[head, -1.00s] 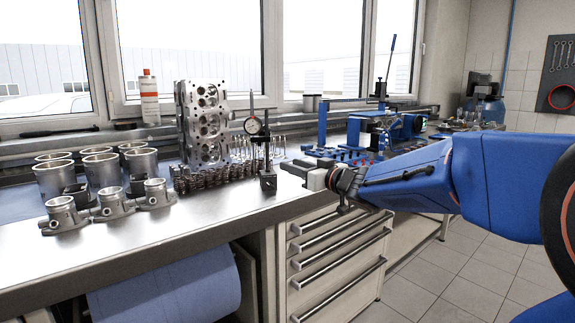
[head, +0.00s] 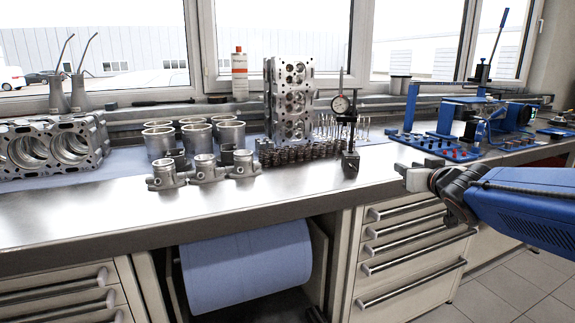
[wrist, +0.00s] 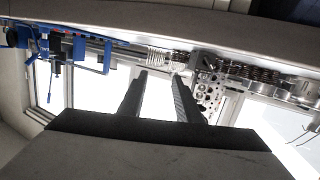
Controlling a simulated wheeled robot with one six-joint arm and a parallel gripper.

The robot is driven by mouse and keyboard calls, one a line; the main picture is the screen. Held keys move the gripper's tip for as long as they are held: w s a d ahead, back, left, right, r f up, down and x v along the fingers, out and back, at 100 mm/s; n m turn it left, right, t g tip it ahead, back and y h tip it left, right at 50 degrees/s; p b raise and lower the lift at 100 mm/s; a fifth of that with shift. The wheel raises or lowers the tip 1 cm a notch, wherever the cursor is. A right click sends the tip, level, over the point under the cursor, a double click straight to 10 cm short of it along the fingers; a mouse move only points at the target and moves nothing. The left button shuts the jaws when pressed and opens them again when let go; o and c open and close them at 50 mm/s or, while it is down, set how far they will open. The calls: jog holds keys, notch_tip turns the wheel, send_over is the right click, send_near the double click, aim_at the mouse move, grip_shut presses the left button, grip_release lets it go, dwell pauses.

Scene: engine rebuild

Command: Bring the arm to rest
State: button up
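My gripper (head: 404,171) is at the right in the head view, at the end of my blue arm, by the front edge of the steel workbench (head: 120,213). It points left and holds nothing that I can see. In the wrist view my gripper (wrist: 158,82) shows two dark fingers with a clear gap between them, so it is open. The wrist view is rolled over, with the bench along the top.
On the bench stand an engine block (head: 55,150), cylinder liners (head: 160,142), throttle bodies (head: 205,168), a cylinder head (head: 290,100) and a dial gauge stand (head: 350,150). A blue fixture (head: 450,125) is further right. Drawers (head: 410,250) and a blue paper roll (head: 245,270) are below.

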jog(key=s+a+f+g, duration=0.1)
jog(key=s+f+g, duration=0.2)
jog(key=s+f, duration=0.4)
jog(key=s+a+f+g, duration=0.2)
jog(key=s+f+g, duration=0.2)
jog(key=s, duration=1)
jog(key=s+a+f+g, duration=0.1)
jog(key=s+f+g, duration=0.3)
jog(key=s+f, duration=0.6)
jog(key=shift+s+a+m, duration=0.3)
jog(key=shift+s, duration=0.1)
